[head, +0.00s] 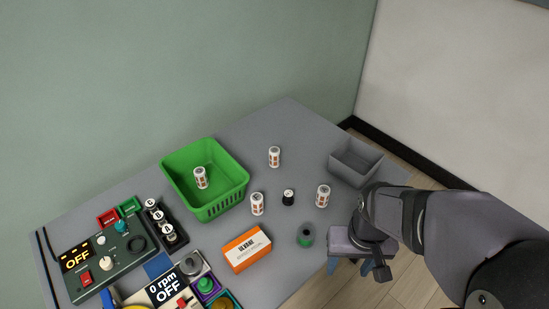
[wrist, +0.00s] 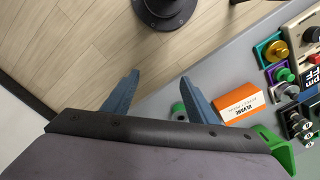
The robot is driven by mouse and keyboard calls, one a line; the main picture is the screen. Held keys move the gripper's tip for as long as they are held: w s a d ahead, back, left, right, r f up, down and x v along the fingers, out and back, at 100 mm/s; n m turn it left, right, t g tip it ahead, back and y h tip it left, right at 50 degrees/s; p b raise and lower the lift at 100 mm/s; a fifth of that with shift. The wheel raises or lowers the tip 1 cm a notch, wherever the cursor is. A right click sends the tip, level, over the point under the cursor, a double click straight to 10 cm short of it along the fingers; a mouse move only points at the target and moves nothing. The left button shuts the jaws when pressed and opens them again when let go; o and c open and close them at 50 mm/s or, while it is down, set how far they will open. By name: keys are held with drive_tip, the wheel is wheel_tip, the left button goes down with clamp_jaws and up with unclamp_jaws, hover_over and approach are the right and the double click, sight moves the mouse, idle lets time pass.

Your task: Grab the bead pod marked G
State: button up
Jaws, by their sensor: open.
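Several white pods with orange-brown label marks show in the head view. One (head: 200,178) is inside the green basket (head: 240,187); others stand on the grey table, at the back (head: 274,156), by the basket (head: 257,204) and toward the right (head: 323,196). A black rack (head: 178,246) at left holds dark pieces with white round tops (head: 150,203). The lettering is too small to read, so I cannot tell which is G. My gripper (head: 351,267) is off the table's right edge, its blue fingers apart and empty; it also shows in the wrist view (wrist: 159,78).
An orange-and-white box (head: 247,249), a green-and-dark spool (head: 306,235) and a small black piece (head: 288,197) stand on the table (head: 270,125). A grey bin (head: 355,162) is at the right edge. Control panels (head: 105,259) crowd the left front. The back of the table is clear.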

drive_tip(key=w+a+f+m+t+y+b, duration=0.1)
drive_tip(key=w+a+f+m+t+b, duration=0.2)
drive_tip(key=w+a+m+b, duration=0.5)
drive_tip(key=m+t+h+b, duration=0.1)
drive_tip(key=m+t+b, duration=1)
drive_tip(key=m, duration=1.7)
approach(274, 152)
drive_tip(key=shift+g, duration=0.3)
drive_tip(key=shift+r+p+x, duration=0.15)
drive_tip(key=shift+p+x, duration=0.05)
drive_tip(key=shift+x, duration=1.3)
drive_tip(key=shift+r+p+x, duration=0.1)
drive_tip(key=shift+p+x, duration=0.1)
drive_tip(key=shift+x, duration=1.35)
drive_tip(key=shift+w, duration=0.2)
drive_tip(key=shift+p+x, duration=0.9)
drive_tip(key=shift+x, duration=1.6)
